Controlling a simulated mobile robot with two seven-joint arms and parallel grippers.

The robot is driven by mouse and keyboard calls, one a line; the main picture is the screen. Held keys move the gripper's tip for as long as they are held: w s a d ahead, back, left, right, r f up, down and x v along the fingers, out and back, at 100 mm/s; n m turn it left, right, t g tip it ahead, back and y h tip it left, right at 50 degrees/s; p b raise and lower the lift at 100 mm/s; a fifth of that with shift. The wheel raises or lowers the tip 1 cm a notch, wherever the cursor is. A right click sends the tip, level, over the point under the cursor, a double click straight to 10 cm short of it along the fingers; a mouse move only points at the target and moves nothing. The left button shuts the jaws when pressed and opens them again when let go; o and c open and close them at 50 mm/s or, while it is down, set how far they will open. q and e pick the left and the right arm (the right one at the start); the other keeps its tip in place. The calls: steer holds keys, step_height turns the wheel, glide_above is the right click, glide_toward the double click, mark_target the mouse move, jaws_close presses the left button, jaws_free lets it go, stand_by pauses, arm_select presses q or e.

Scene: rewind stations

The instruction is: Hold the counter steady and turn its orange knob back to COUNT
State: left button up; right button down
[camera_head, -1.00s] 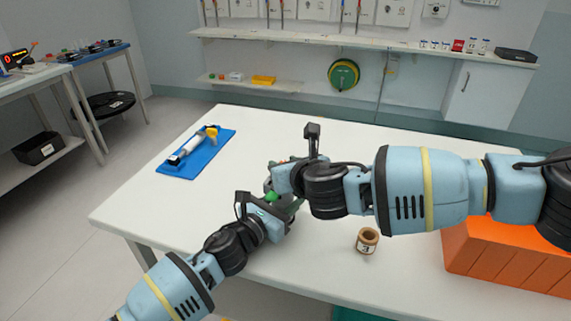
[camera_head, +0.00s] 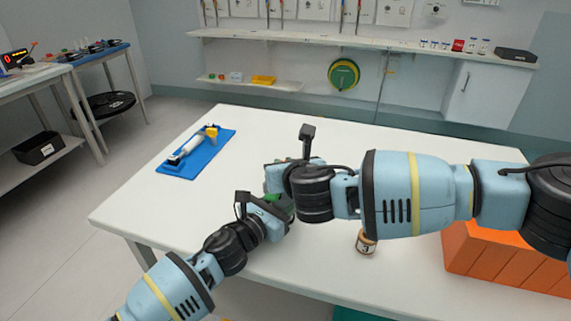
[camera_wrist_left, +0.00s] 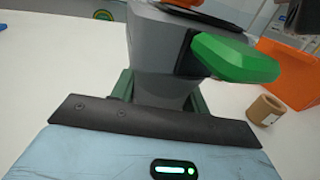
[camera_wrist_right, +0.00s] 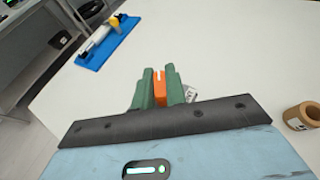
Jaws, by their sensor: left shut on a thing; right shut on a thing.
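The counter (camera_wrist_left: 158,60) is a grey block with a green lever-like part (camera_wrist_left: 235,58) on its side. In the left wrist view my left gripper (camera_wrist_left: 160,92) is shut on the grey body, with one finger on each side. The orange knob (camera_wrist_right: 160,92) is small and upright in the right wrist view. My right gripper (camera_wrist_right: 158,88) is shut on it, with green fingers on both sides. In the head view both wrists meet over the white table and hide most of the counter. The knob's markings are not readable.
A small brown ring-shaped piece marked 3 (camera_head: 365,243) stands on the white table (camera_head: 300,122), below my right arm. An orange bin (camera_head: 490,255) is at the right. A blue tray (camera_head: 172,171) with a white and yellow tool lies at the left. The far table area is clear.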

steer(key=m+h, duration=0.4)
steer(key=shift+h, duration=0.3)
steer(key=shift+r+m+g+h, duration=0.1)
steer(key=shift+m+g+h, duration=0.2)
steer(key=shift+m+h, duration=1.4)
steer(key=shift+d+h, duration=0.1)
steer(key=shift+h, duration=0.3)
steer(key=c, duration=1.4)
jaws_free()
steer(key=shift+c, duration=0.2)
steer(key=shift+s, duration=0.1)
steer(key=v, duration=1.2)
steer(key=shift+r, duration=0.1)
steer(key=shift+c, duration=0.3)
